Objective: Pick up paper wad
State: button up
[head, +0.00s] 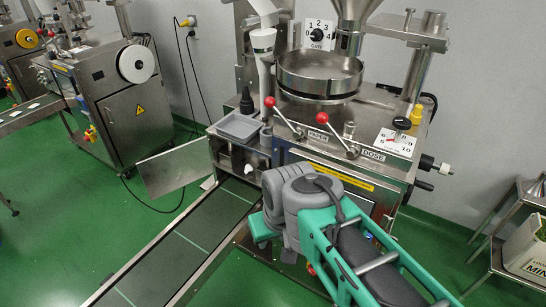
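A small white lump (249,169), which may be the paper wad, sits in the open recess at the front of the steel packing machine (330,160), below the grey tray. It is too small to tell for certain what it is. My teal and grey arm reaches in from the lower right, and its grey joint is in front of the machine's lower front, just right of and below the lump. My gripper's fingers do not show; they are hidden behind the arm or out of the frame. Nothing held can be seen.
A dark conveyor belt (190,245) with thin cross lines runs down to the lower left. A grey tray (239,126) and black bottle (246,102) stand above the recess. Two red-knobbed levers jut forward. A box (525,250) stands on a right-hand rack.

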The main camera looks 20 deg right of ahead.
aim_at(248, 168)
jog(key=u, duration=0.1)
jog(key=i, duration=0.75)
jog(key=u, duration=1)
jog(key=i, duration=0.45)
jog(key=u, duration=0.45)
